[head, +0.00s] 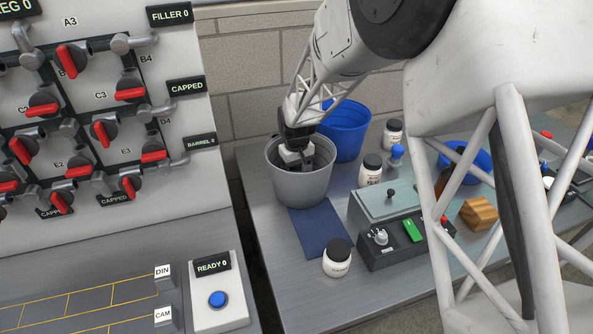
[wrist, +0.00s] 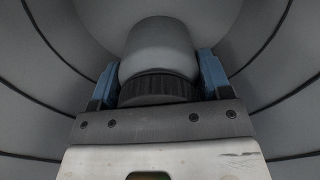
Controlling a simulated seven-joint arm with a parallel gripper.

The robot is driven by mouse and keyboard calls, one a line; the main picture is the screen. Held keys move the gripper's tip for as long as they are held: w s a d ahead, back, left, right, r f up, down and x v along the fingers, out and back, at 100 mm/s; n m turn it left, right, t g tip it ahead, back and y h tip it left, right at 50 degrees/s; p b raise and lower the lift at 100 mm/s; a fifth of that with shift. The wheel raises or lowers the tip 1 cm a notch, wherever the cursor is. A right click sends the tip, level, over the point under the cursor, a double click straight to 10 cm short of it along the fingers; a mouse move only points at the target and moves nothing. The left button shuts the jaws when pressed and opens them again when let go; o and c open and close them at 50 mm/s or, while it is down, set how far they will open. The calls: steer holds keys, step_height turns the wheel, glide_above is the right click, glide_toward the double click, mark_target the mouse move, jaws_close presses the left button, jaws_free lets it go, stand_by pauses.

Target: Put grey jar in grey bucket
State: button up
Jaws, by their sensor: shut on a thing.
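The grey bucket (head: 300,188) stands on the table beside the wall, partly on a dark blue mat. My gripper (head: 302,165) reaches down inside its mouth. In the wrist view, my gripper (wrist: 157,88) has its two blue fingers on either side of a grey jar (wrist: 160,52) with a dark ribbed lid. The gripper is shut on the jar, with the lid end nearest the palm. The bucket's inner wall (wrist: 60,60) surrounds it. In the head view the jar is hidden by the gripper and bucket rim. Whether the jar touches the bucket's bottom I cannot tell.
A blue bucket (head: 346,130) stands right behind the grey one. White jars with black lids (head: 337,262) (head: 370,172) (head: 393,134) stand nearby. A control box (head: 405,240), a wooden block (head: 478,214) and a blue bowl (head: 462,158) are to the right.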

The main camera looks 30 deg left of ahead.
steer(key=shift+f, duration=0.3)
steer(key=shift+f, duration=0.15)
steer(key=o, duration=0.9)
step_height(320, 180, up, 12)
stand_by(1.1)
